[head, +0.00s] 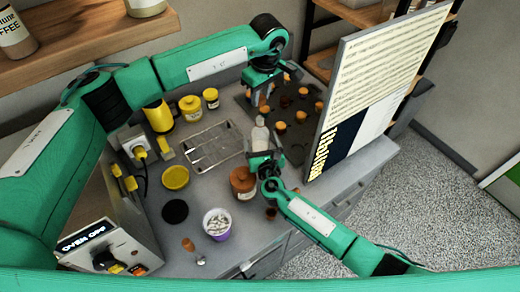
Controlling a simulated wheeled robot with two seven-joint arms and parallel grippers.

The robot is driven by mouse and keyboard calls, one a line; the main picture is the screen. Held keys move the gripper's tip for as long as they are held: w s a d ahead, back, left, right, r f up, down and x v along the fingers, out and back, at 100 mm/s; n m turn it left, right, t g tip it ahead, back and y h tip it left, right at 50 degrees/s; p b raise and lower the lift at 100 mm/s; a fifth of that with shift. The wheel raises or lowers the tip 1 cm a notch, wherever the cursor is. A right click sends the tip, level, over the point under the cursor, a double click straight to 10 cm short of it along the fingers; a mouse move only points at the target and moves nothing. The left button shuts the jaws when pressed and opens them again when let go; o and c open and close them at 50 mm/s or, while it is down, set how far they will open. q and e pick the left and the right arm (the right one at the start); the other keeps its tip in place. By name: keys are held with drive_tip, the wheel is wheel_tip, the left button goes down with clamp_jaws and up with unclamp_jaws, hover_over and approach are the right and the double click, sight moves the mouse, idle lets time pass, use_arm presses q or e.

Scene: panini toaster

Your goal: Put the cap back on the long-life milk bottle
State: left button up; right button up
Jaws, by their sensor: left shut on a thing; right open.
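The pale, whitish bottle (260,135), which looks like the milk bottle, stands upright near the front left edge of the dark mat. My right gripper (263,158) is open at the near side of the bottle, around or just beside its lower part; I cannot tell which. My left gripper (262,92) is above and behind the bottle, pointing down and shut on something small. An orange-brown piece (264,109) shows just below its fingers; I cannot tell whether it is the cap in the grip or something on the mat behind. The bottle's top is too small to read clearly.
The dark mat (291,152) holds several orange-topped jars. A wire rack (213,147) lies left of the bottle. A brown jar (243,181) and a purple-white tub (217,223) stand in front. A tall printed board (372,85) rises at the right. Yellow jars (190,105) stand at the back left.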

sight(261, 119)
use_arm(q)
drive_tip(key=shift+s, duration=0.1)
use_arm(e)
drive_tip(key=shift+w+a+r, duration=0.1)
drive_tip(key=shift+w+a, duration=0.05)
drive_tip(key=shift+w, duration=0.5)
use_arm(q)
drive_tip(key=shift+r, duration=0.1)
use_arm(e)
drive_tip(key=shift+c, duration=0.2)
drive_tip(key=c, duration=1.4)
use_arm(q)
drive_tip(key=shift+f, duration=2.5)
use_arm(e)
drive_tip(key=shift+c, duration=0.2)
use_arm(q)
drive_tip(key=shift+f, duration=0.9)
drive_tip(key=shift+f, duration=0.55)
